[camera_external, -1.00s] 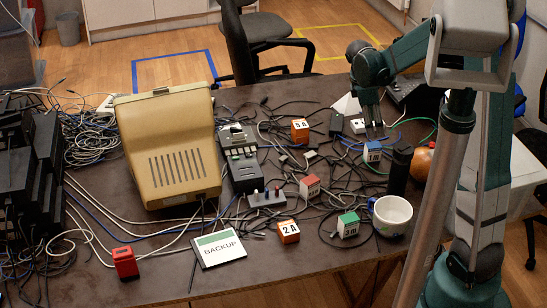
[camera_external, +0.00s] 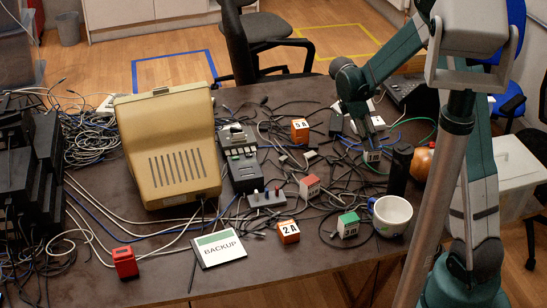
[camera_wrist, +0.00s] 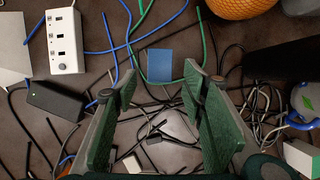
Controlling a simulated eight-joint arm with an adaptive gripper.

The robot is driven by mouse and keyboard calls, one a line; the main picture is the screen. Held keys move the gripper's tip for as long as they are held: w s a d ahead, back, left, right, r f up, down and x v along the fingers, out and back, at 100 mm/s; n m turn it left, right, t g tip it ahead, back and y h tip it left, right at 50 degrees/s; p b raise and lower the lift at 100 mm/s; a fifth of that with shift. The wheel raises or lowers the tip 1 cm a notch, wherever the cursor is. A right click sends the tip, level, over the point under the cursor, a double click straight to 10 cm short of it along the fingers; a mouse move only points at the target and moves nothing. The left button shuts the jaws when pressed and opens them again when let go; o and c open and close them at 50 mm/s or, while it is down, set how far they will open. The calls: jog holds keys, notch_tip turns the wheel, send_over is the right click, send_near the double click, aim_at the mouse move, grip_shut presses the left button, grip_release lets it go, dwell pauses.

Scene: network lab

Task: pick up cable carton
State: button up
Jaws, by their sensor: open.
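Several small cartons lie among the cables, and I cannot tell which one the task means. A blue-topped carton (camera_wrist: 160,65) is closest to my gripper; its front (camera_external: 372,156) shows just below my gripper in the external view. My gripper (camera_wrist: 160,92) is open, and the blue carton shows just beyond the gap between its fingertips, with no visible contact. The other cartons are a red-topped one (camera_external: 309,187), a green-topped one (camera_external: 348,225), an orange one marked 2A (camera_external: 288,232) and an orange one marked 5A (camera_external: 300,131).
A dark cylinder (camera_external: 399,170) stands right of the blue carton, with an orange ball (camera_external: 419,164) behind it. A white mug (camera_external: 392,216) stands in front. Loose cables surround the carton. A white socket block (camera_wrist: 65,40) and black adapter (camera_wrist: 55,101) lie left in the wrist view.

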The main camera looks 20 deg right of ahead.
aim_at(368, 151)
jog(key=shift+x, duration=1.3)
jog(key=shift+b+x, duration=1)
jog(key=shift+x, duration=1.6)
jog(key=c, duration=1)
jog(key=shift+r, duration=0.15)
notch_tip(368, 151, up, 10)
jog(key=shift+f+p, duration=0.15)
jog(key=shift+p, duration=0.95)
